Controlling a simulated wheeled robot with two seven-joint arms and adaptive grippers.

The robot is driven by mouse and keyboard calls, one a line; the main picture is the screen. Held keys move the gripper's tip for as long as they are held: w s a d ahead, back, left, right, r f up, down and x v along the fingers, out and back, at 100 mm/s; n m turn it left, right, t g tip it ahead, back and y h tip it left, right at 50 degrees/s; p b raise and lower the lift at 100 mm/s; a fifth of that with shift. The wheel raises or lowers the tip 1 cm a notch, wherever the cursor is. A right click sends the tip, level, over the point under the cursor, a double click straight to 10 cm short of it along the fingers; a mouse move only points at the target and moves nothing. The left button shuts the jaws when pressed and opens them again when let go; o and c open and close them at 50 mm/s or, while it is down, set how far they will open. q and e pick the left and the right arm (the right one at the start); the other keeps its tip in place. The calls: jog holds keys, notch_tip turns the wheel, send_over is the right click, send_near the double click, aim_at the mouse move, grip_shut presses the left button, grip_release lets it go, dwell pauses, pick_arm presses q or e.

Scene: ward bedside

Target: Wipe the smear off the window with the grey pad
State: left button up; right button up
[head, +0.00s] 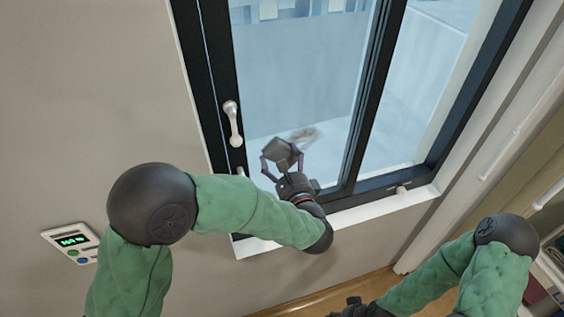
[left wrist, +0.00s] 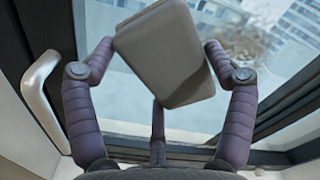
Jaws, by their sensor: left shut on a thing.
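The grey pad (head: 281,151) is a thick block with rounded edges, held tilted in front of the window (head: 295,80). My left gripper (head: 282,160) is shut on it, with fingers on both sides. In the left wrist view the pad (left wrist: 168,55) sits between the fingertips. A faint brownish smear (head: 303,134) shows on the lower glass, just above and right of the pad; the pad may cover part of it. I cannot tell whether the pad touches the glass. My right gripper (head: 358,309) is only partly in view at the bottom edge, and its fingers are not clear.
A white window handle (head: 233,122) juts out on the dark frame left of the pad; it is also close in the left wrist view (left wrist: 42,95). A white sill (head: 385,207) runs below. A wall panel (head: 72,242) with a green display is at lower left.

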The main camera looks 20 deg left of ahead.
aim_at(294, 158)
pick_arm(q)
jog(key=shift+w+a, duration=0.25)
jog(key=shift+w, duration=0.1)
jog(key=shift+d, duration=0.1)
